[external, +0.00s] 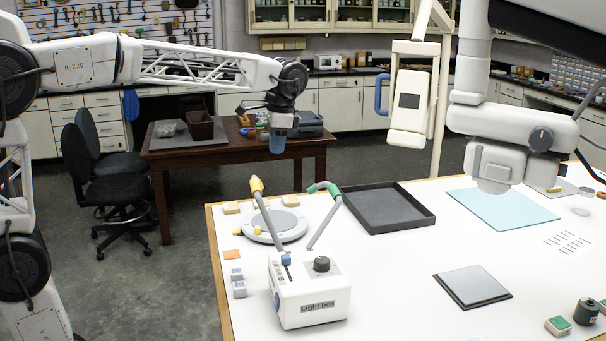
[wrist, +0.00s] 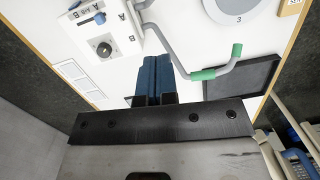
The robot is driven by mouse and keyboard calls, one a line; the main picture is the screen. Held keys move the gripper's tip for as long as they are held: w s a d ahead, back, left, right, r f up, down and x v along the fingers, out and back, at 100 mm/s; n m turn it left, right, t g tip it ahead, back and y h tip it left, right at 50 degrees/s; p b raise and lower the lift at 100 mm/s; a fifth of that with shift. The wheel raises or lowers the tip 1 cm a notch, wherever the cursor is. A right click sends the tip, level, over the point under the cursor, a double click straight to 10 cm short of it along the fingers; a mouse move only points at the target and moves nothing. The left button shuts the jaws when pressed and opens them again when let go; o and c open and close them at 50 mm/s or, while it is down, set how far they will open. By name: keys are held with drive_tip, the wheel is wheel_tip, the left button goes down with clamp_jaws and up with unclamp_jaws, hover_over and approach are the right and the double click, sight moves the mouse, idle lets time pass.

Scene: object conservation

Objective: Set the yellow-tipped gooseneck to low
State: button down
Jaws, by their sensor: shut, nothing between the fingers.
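The white light box (external: 310,305) stands near the front left of the white table, and its top shows in the wrist view (wrist: 120,28). Two bent grey goosenecks rise from it. The yellow-tipped gooseneck (external: 266,215) leans up and left; its yellow tip (external: 257,185) is outside the wrist view. The green-tipped gooseneck (external: 324,229) leans right, its green tip showing in the wrist view (wrist: 203,75). The top has a black knob (external: 321,264) and a blue slider (external: 286,259); the knob setting is unclear. My gripper (external: 277,146) is shut and empty, above and behind the goosenecks; its blue fingers (wrist: 155,75) touch.
A round grey plate (external: 262,236) lies behind the box. A dark tray (external: 385,222) sits to its right. A white lamp-like head (external: 490,165) hangs over the table. Small blocks (external: 238,281) line the left edge.

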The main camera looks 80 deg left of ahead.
drive_tip(key=w+a+r, duration=0.1)
drive_tip(key=w+a, duration=0.1)
drive_tip(key=a, duration=0.4)
drive_tip(key=shift+w+g, duration=0.2)
drive_tip(key=shift+g, duration=0.1)
drive_tip(key=s+f, duration=0.5)
drive_tip(key=f, duration=0.6)
drive_tip(key=shift+a+f, duration=0.35)
drive_tip(key=shift+f, duration=0.05)
drive_tip(key=shift+s, duration=0.25)
drive_tip(key=shift+s, duration=0.25)
